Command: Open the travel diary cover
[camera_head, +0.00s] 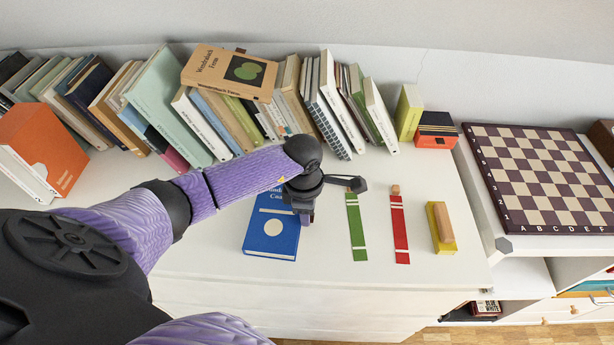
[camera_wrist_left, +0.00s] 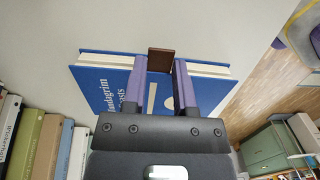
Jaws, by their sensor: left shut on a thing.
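The travel diary is a blue book (camera_head: 272,236) with a white circle and white lettering, lying flat and closed near the front of the white top. It also shows in the left wrist view (camera_wrist_left: 104,86), its white page edge toward the top. My left gripper (camera_head: 306,216) is over the book's right side. In the left wrist view its two purple fingers (camera_wrist_left: 160,70) are on either side of a brown tab (camera_wrist_left: 160,61) at the page edge and appear shut on it. The gripper hides part of the cover. My right gripper is not in view.
A green strip (camera_head: 356,228), a red strip (camera_head: 399,230) and a yellow block (camera_head: 436,230) with a wooden piece lie to the right. A row of books (camera_head: 165,95) stands behind. A chessboard (camera_head: 540,175) lies at the far right.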

